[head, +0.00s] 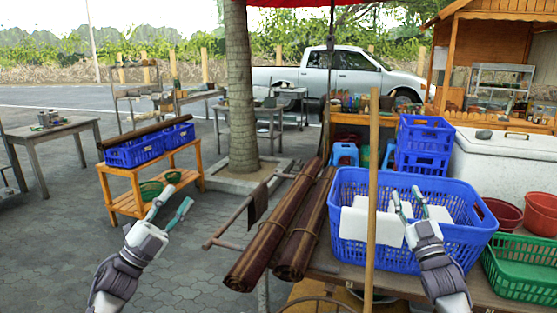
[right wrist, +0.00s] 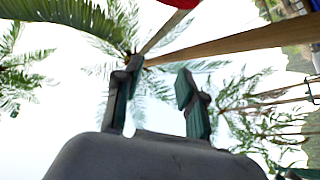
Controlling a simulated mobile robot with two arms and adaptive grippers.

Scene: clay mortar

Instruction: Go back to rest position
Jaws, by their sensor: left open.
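My left gripper (head: 176,199) is raised at the left of the head view, fingers spread and nothing between them. Paving lies behind it in the picture, and it is apart from the tables. My right gripper (head: 407,195) is raised at the right, in front of a large blue crate (head: 345,249) in the picture. Its fingers are apart. In the right wrist view the right gripper (right wrist: 158,72) points up toward sky and palm leaves, with an empty gap between its fingers.
A wooden pole (head: 373,170) stands upright just left of my right gripper. Rolled brown mats (head: 270,245) lie left of the crate. A green basket (head: 522,270) and red bowls (head: 541,213) are at the right. Open paving (head: 60,240) lies at the left.

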